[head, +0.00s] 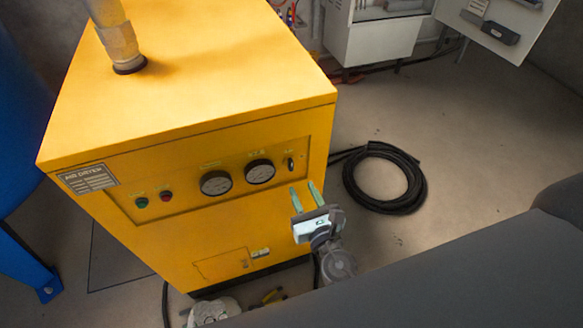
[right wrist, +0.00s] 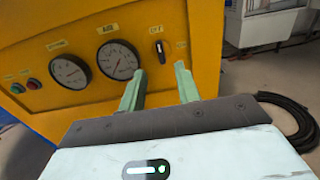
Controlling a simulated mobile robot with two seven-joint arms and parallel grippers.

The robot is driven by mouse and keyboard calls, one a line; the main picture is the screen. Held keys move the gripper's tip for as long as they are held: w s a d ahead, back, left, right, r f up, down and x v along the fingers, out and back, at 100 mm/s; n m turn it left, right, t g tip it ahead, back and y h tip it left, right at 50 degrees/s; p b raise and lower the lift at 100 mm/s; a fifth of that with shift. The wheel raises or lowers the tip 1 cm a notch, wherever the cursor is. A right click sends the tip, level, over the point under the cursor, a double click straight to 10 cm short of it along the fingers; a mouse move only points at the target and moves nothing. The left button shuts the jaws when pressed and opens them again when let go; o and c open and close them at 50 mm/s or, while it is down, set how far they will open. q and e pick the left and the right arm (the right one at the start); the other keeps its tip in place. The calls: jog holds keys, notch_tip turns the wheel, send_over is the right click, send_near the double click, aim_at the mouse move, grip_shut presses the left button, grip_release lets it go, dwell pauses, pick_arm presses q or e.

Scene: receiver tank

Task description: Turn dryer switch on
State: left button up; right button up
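The yellow air dryer (head: 200,95) stands at the left and middle of the head view. Its front panel carries a small black rotary switch (head: 291,163) at the right end, beside the second gauge. In the right wrist view the switch (right wrist: 160,49) sits under a small label, its handle looking about upright. My right gripper (head: 303,187) is open and empty, just in front of and below the switch. In the right wrist view its two green fingers (right wrist: 160,72) are spread, with the switch above the gap between them. The fingers look apart from the switch. My left gripper is not in view.
Two round gauges (head: 238,177) and green and red buttons (head: 153,199) share the panel. A coiled black hose (head: 385,178) lies on the floor to the right. A blue tank (head: 22,110) stands at the left. White cabinets (head: 372,40) stand behind.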

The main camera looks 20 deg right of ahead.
aim_at(292, 166)
jog(key=w, duration=0.7)
jog(key=shift+w+a, duration=0.1)
jog(key=shift+w, duration=0.2)
jog(key=shift+c, duration=0.2)
grip_shut()
